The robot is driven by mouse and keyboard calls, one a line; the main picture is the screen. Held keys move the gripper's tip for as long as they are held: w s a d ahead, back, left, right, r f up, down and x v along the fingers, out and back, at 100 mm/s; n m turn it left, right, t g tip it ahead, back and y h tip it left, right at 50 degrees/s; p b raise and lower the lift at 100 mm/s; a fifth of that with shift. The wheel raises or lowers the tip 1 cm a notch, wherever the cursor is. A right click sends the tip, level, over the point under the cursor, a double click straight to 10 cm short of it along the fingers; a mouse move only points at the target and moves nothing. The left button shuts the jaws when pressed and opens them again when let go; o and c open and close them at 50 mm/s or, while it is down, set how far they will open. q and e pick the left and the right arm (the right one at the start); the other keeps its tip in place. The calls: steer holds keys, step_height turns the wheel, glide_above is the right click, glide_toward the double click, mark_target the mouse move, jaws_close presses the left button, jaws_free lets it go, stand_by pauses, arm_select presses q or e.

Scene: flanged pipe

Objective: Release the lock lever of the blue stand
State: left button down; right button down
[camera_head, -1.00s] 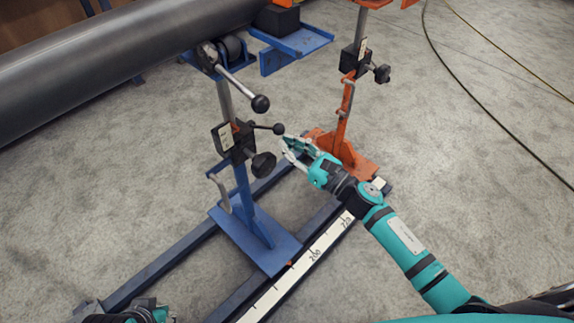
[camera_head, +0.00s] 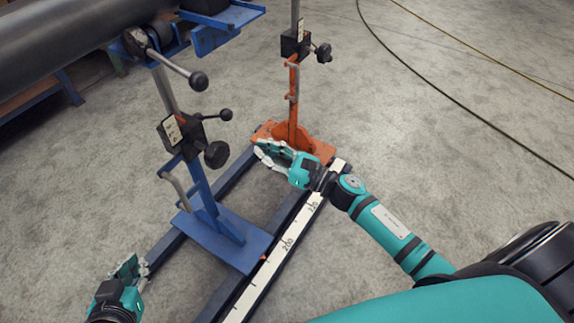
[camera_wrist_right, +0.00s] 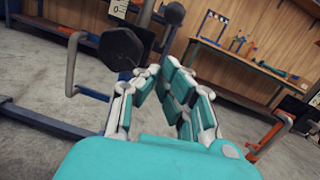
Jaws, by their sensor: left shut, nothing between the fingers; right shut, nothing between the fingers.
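The blue stand (camera_head: 195,200) stands upright on the floor rails. Its black clamp block (camera_head: 181,132) carries a short lock lever with a black ball end (camera_head: 225,114), pointing right, and a black knob (camera_head: 216,154) below it. My right gripper (camera_head: 259,150) is shut and empty, to the lower right of the lever ball and apart from it. In the right wrist view its closed fingers (camera_wrist_right: 160,75) lie below and right of the knob (camera_wrist_right: 122,48); the ball (camera_wrist_right: 174,12) shows above. My left gripper (camera_head: 138,266) is shut and empty at the lower left, away from the stand.
A grey crank handle (camera_head: 176,190) hangs on the stand's left side. The orange stand (camera_head: 292,110) is close behind my right gripper. Open floor lies to the right.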

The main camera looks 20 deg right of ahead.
steer(key=v, duration=0.6)
steer(key=shift+w+f, duration=0.1)
steer(key=shift+f, duration=0.05)
